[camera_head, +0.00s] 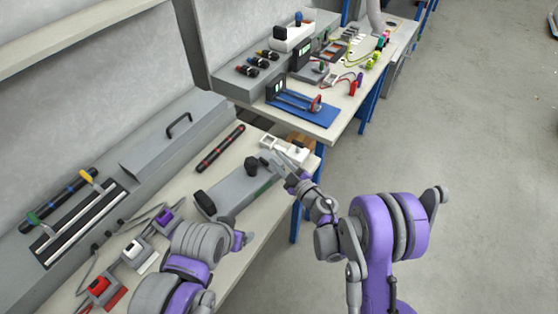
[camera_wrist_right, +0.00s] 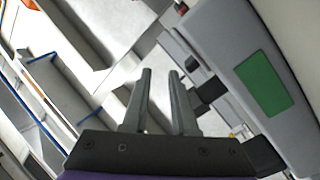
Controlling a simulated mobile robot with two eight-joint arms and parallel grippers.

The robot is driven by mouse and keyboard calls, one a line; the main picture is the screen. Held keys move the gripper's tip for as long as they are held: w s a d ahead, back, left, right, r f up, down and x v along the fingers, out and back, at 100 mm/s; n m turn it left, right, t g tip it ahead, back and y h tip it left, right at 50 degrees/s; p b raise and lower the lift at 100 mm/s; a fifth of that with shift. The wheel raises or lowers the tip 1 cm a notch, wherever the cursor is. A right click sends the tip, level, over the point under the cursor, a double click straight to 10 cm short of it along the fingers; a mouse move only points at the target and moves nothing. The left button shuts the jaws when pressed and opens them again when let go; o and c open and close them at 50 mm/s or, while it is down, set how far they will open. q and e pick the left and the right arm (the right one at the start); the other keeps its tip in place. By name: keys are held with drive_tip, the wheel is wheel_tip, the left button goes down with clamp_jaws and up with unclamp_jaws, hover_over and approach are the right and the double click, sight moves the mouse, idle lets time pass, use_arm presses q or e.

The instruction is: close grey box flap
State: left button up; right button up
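A grey box (camera_head: 232,193) with black knobs lies on the near workbench. It also fills the right side of the right wrist view (camera_wrist_right: 235,45), where its green panel (camera_wrist_right: 263,84) shows. I cannot make out clearly which part is its flap or how it stands. My right gripper (camera_head: 282,161) is at the box's right end, with its fingers apart. In the right wrist view the fingers (camera_wrist_right: 160,72) are a little apart with nothing between them, left of the green panel. My left gripper (camera_head: 240,238) is near the box's front edge, and its fingers do not show clearly.
A long grey housing (camera_head: 170,148) with a black handle runs along the wall. A white device (camera_head: 290,150) sits beyond the box. Red (camera_head: 104,288) and purple (camera_head: 165,216) parts lie at the left. A second bench with a blue board (camera_head: 305,108) stands behind. The floor at right is clear.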

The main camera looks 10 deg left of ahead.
drive_tip(key=o, duration=0.5)
drive_tip(key=shift+c, duration=0.2)
use_arm(q)
drive_tip(key=f+b, duration=0.1)
drive_tip(key=s+f+b, duration=0.1)
drive_tip(key=f+b, duration=0.1)
drive_tip(key=f, duration=0.1)
drive_tip(key=shift+s+f, duration=0.1)
drive_tip(key=shift+s, duration=0.2)
use_arm(e)
drive_tip(key=v, duration=1.1)
drive_tip(key=shift+a, duration=0.1)
